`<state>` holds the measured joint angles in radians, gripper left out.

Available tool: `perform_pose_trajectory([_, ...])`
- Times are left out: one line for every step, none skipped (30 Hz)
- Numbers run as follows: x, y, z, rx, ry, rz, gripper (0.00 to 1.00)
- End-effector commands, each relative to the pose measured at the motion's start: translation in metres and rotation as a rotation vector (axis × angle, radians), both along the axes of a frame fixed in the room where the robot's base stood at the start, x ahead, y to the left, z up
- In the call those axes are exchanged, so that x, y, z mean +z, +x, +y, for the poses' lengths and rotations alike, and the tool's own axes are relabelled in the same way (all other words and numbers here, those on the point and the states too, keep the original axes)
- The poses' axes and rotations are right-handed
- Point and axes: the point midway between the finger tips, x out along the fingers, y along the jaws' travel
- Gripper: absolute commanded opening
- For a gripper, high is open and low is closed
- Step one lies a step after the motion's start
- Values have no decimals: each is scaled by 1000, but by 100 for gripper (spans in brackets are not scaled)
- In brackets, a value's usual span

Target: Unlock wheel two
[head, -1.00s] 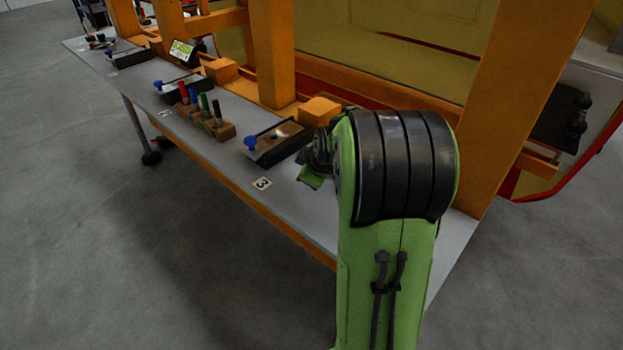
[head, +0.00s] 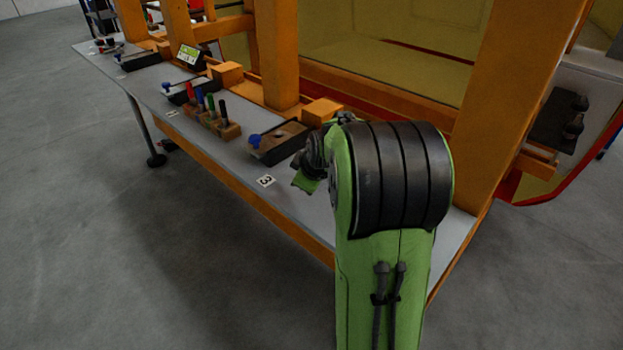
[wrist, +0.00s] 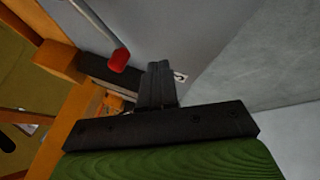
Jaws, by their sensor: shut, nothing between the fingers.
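My gripper (wrist: 158,70) shows in the wrist view with its two dark fingers together, empty. In the head view my green arm hides it. The second dark box (head: 186,92), near the number 2 label (head: 171,113), has a small blue knob (head: 167,86) on its left end. This is probably wheel two. It stands on the bench farther off than my arm, and its lock state is too small to tell. In the wrist view a red-ended grey rod (wrist: 119,60) lies left of the fingers, apart from them. A small white label (wrist: 180,76) shows just beyond the fingers.
The nearest dark box (head: 279,143), with another blue knob (head: 254,140), stands by the number 3 label (head: 265,181). A wooden block (head: 212,124) with several coloured-handled tools stands between. Orange posts (head: 271,60) rise behind the grey bench (head: 205,140). The floor in front is clear.

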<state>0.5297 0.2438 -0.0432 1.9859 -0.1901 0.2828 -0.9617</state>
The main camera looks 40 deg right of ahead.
Motion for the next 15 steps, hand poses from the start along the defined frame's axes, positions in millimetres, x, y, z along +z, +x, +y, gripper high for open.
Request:
perform_pose_trajectory([10, -5, 2, 0, -3, -4, 0])
perform_pose_trajectory([16, -9, 3, -1, -3, -3, 0])
perform_pose_trajectory([23, -14, 5, -1, -3, -3, 0])
perform_pose_trajectory([29, -18, 6, -1, -3, -3, 0])
perform_pose_trajectory([34, -21, 8, -1, -3, -3, 0])
perform_pose_trajectory([41, -26, 10, -1, -3, -3, 0])
perform_pose_trajectory([46, -30, 12, 0, -1, -2, 0])
perform_pose_trajectory([52, -34, 13, -1, -2, -4, 0])
perform_pose_trajectory([59, -38, 15, -1, -2, -2, 0])
perform_pose_trajectory([63, -42, 16, 0, -2, -3, 0])
perform_pose_trajectory([67, -45, 17, 0, -2, -3, 0])
perform_pose_trajectory([72, -48, 19, 0, 0, -1, 0])
perform_pose_trajectory([74, -50, 20, 0, 0, -1, 0])
perform_pose_trajectory([77, -52, 20, 0, 0, -1, 0])
perform_pose_trajectory([79, -54, 21, 0, 0, 0, 0])
